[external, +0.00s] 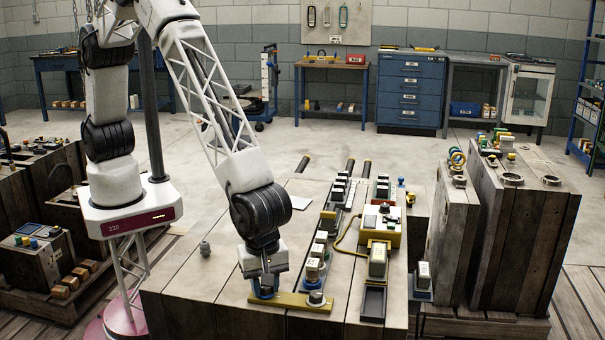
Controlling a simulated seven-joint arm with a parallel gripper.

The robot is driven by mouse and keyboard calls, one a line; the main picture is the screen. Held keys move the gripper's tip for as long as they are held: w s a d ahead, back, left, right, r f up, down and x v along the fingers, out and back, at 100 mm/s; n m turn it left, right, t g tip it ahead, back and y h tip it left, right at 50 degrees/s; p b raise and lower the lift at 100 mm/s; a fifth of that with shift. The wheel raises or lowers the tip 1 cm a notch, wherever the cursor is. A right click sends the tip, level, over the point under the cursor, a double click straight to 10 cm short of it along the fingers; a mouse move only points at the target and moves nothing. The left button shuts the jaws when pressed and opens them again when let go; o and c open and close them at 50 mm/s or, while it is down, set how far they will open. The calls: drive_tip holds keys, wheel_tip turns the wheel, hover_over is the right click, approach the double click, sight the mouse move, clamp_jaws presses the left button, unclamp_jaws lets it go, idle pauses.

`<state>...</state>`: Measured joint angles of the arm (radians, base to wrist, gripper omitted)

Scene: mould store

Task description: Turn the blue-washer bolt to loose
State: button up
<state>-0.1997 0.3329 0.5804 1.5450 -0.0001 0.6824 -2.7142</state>
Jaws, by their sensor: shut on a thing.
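The blue-washer bolt sits at the left end of a yellow bar (290,303) on the wooden block top. Its blue washer (259,295) shows just under my gripper (264,282). My gripper points straight down and is shut on the bolt, whose head is mostly hidden by the fingers. Another bolt (316,298), grey with a dark washer, stands at the right end of the bar. I cannot tell from this view how far the blue-washer bolt is turned.
White-topped blocks (312,268) stand in a row just behind the bar's right end. A yellow-framed unit (380,222) and a dark tray (374,302) lie to the right. A small grey fitting (205,248) stands left.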

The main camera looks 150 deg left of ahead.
drive_tip(key=shift+s+f+n, duration=0.1)
drive_tip(key=shift+f+n, duration=0.1)
drive_tip(key=shift+n, duration=0.3)
drive_tip(key=o, duration=0.9)
drive_tip(key=shift+r, duration=0.1)
drive_tip(key=shift+r, duration=0.15)
drive_tip(key=shift+r, duration=3.75)
